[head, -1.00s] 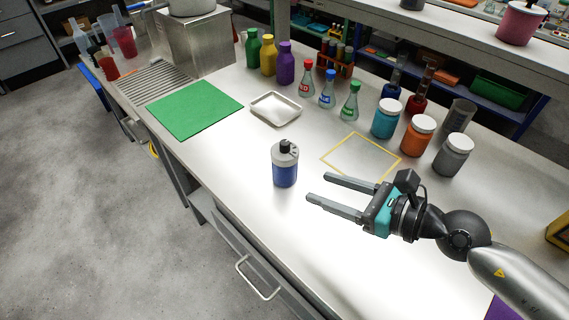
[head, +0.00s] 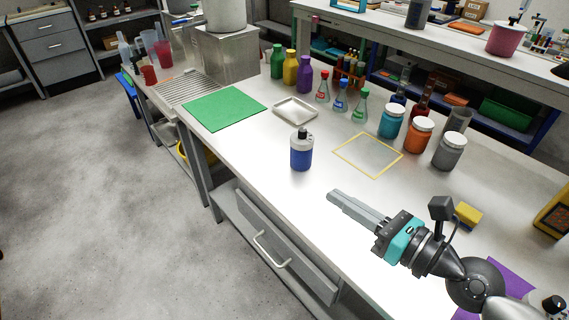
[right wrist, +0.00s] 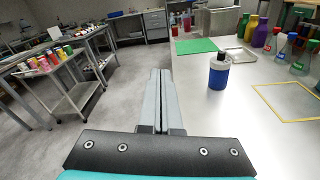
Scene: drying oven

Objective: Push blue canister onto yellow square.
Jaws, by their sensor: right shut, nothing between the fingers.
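The blue canister (head: 302,152) stands upright on the bench, with a grey top and black cap. It also shows in the right wrist view (right wrist: 219,73). The yellow square (head: 342,158) is an outline on the bench top, to the right of the canister and empty. It shows at the right of the wrist view (right wrist: 268,105). My right gripper (head: 334,196) is shut and empty, in front of the canister near the bench's front edge, apart from it. My left gripper is not in view.
Jars with white lids (head: 418,134) stand behind and right of the square. Flasks (head: 341,97), a metal tray (head: 296,111) and a green mat (head: 224,108) lie farther back. A yellow sponge (head: 467,214) lies beside my right arm. The bench between canister and square is clear.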

